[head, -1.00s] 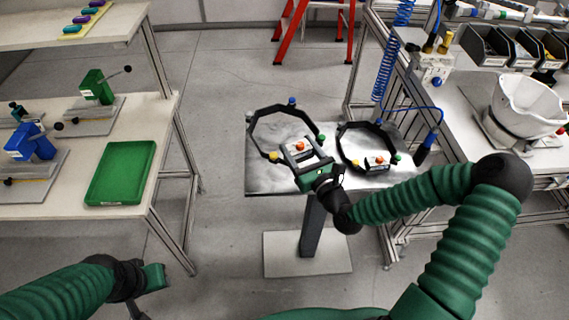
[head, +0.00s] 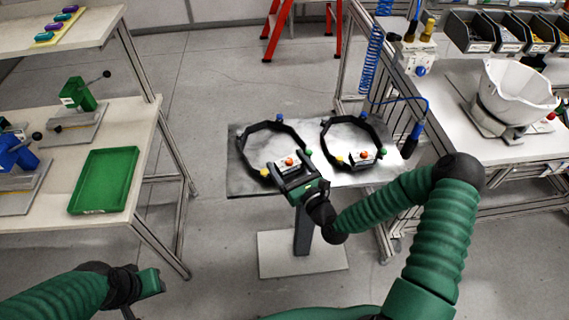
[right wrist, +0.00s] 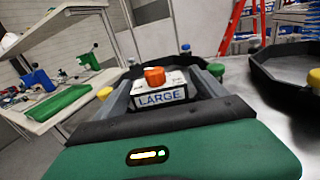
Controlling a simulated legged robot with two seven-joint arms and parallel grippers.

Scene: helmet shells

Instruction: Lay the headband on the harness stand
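The headband (head: 248,143) is a black ring with blue, green and yellow knobs and a white block marked LARGE (right wrist: 160,96) under an orange knob. It appears level on or just over the left half of the grey plate of the harness stand (head: 240,187); contact is hard to tell. My right gripper (head: 289,166) has its fingers on both sides of the block, seemingly against it; it also shows in the right wrist view (right wrist: 162,95). My left gripper (head: 152,282) is low at the left, away from the stand; its fingers are unclear.
A second black ring (head: 323,139) with coloured knobs lies on the plate's right half, close beside the headband. A left bench holds a green tray (head: 103,180). A right bench holds a white shell (head: 515,95) and bins. A red ladder (head: 275,30) stands behind.

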